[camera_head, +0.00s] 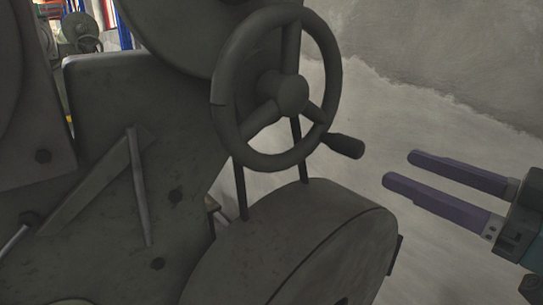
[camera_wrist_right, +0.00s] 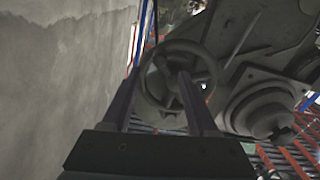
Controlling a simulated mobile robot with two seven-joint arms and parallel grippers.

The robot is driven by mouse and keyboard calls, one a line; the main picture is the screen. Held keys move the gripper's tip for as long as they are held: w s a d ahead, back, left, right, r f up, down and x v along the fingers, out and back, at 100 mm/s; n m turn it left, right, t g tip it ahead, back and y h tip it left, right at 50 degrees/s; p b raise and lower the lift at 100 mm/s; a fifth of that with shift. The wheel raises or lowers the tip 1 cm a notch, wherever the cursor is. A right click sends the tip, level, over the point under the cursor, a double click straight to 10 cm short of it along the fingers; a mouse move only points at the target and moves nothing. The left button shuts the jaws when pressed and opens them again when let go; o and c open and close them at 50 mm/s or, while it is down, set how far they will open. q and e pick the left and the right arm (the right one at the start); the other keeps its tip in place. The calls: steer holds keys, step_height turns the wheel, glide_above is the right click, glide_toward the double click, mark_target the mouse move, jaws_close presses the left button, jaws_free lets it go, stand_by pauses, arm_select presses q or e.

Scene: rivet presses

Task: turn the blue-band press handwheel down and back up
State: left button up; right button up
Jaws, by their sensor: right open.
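The press handwheel (camera_head: 226,137) is a dark grey spoked ring with a hub and a short handle knob (camera_head: 343,146) at its lower right. No blue band shows on the parts in view. My right gripper (camera_head: 400,171) is open and empty, to the right of the knob and apart from it, its two purple fingers pointing left. In the right wrist view, the handwheel (camera_wrist_right: 207,70) lies beyond the open fingers (camera_wrist_right: 158,78), partly covered by one of them. My left gripper is not in either view.
The grey press body (camera_head: 110,200) fills the left and middle of the head view. A large rounded housing (camera_head: 300,245) sits just below the wheel. A grey wall (camera_head: 440,50) stands behind. Open room lies between gripper and wheel.

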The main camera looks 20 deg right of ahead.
mark_target(363, 150)
steer(key=p+x, duration=0.1)
steer(key=x, duration=0.6)
steer(key=shift+w+a+r, duration=0.15)
steer(key=shift+w, duration=0.2)
steer(key=shift+x, duration=0.75)
steer(key=c, duration=0.9)
jaws_close()
